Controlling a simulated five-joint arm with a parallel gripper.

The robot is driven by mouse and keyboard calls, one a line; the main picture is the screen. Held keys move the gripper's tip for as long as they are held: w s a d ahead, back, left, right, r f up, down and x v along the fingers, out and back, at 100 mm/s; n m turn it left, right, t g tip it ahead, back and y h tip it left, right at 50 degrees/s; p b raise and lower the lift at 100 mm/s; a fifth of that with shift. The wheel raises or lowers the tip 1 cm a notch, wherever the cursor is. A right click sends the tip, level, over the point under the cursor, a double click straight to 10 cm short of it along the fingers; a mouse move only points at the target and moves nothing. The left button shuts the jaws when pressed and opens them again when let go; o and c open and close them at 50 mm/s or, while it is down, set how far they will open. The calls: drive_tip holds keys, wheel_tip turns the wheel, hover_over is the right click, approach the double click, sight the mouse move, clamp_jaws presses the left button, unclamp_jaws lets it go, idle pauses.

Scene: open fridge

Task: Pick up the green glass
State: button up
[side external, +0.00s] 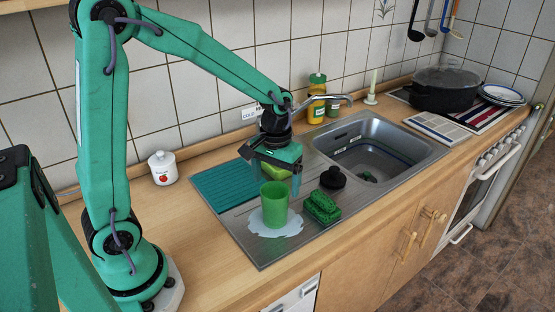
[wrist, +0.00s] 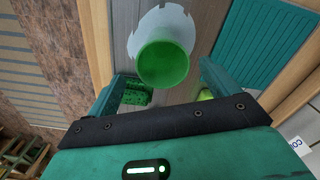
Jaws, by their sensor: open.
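The green glass (side external: 274,210) stands upright on a white scalloped mat (side external: 256,224) on the metal drainboard. In the wrist view the glass (wrist: 163,62) shows from above, with its round mouth between and just ahead of my fingers. My gripper (side external: 280,180) is open and empty, pointing down just above and behind the glass in the side view. In the wrist view my gripper (wrist: 165,72) has its two fingers spread wide, one on each side of the glass. I see no clear contact with it.
A green sponge (side external: 321,208) and a black round-topped item (side external: 333,178) stand right of the glass. A teal ribbed mat (side external: 222,188) lies behind it. A yellow-green item (side external: 270,158) is partly hidden by my gripper. The sink (side external: 375,150) is farther right.

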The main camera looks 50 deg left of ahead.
sight(275, 189)
drive_tip(key=shift+f, duration=0.1)
drive_tip(key=shift+a+f, duration=0.2)
drive_tip(key=shift+f, duration=2.3)
drive_tip(key=shift+c, duration=0.2)
drive_tip(key=c, duration=1.5)
drive_tip(key=shift+r, duration=0.1)
drive_tip(key=shift+r, duration=0.75)
drive_tip(key=s+d+r, duration=0.5)
drive_tip(key=d+r, duration=0.4)
drive_tip(key=d, duration=0.1)
drive_tip(key=shift+s+d+r, duration=0.2)
